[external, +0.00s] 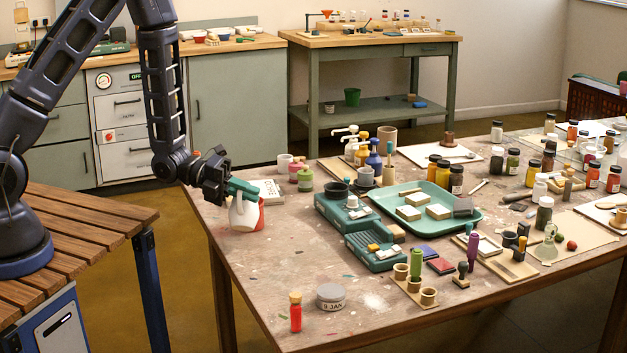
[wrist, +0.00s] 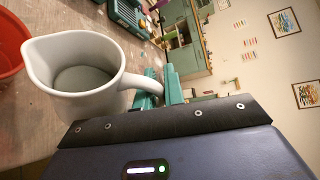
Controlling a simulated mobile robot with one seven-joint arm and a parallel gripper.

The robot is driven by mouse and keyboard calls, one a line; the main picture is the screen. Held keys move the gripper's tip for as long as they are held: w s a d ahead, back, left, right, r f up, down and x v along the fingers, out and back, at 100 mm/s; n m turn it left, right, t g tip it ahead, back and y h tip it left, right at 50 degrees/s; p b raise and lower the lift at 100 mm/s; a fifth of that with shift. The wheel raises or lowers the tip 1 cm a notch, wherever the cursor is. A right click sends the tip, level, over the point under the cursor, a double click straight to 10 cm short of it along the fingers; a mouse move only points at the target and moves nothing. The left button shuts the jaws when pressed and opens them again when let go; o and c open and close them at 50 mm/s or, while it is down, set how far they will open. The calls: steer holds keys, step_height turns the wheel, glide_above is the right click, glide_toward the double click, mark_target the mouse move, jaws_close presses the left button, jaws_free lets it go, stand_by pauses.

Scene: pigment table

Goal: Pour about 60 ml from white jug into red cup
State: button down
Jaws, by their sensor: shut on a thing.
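The white jug (external: 243,214) is at the left end of the work table in the external view. My gripper (external: 240,187) is shut on its handle. The jug also shows in the wrist view (wrist: 95,98), with its spout towards the red cup and grey-looking contents inside. The red cup (external: 261,217) is mostly hidden behind the jug in the external view. In the wrist view the red cup (wrist: 10,50) stands at the left edge, close beside the jug's spout. I cannot tell whether the jug touches the table or the cup. No stream shows.
On the table (external: 255,284), a grey tin (external: 331,297) and a red bottle with a cork (external: 295,314) stand at the front. The front left tabletop is mostly clear.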

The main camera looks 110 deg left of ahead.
mark_target(250, 202)
steer(key=shift+s+a+r+n+t+h, duration=0.2)
steer(key=shift+a+r+n+t+h, duration=0.15)
steer(key=shift+a+r+n, duration=0.45)
steer(key=shift+s+a+r+n, duration=0.1)
steer(key=shift+r+n, duration=0.3)
steer(key=shift+n, duration=0.1)
steer(key=shift+r, duration=0.1)
steer(key=shift+s+a+r+n+t, duration=0.15)
steer(key=shift+a+r+n+t, duration=0.15)
steer(key=shift+a+n, duration=0.2)
steer(key=shift+s+a+r+n+h+p, duration=0.15)
steer(key=shift+a+r+n+h+p, duration=0.15)
steer(key=shift+a+r+n, duration=0.25)
stand_by(1.0)
steer(key=shift+s+a+f+n+t+p, duration=0.2)
steer(key=shift+a+n+p, duration=0.1)
steer(key=shift+a, duration=0.1)
steer(key=shift+s+a+f+n+t+p, duration=0.15)
steer(key=shift+a+f+n, duration=0.1)
steer(key=shift+a, duration=0.15)
stand_by(0.5)
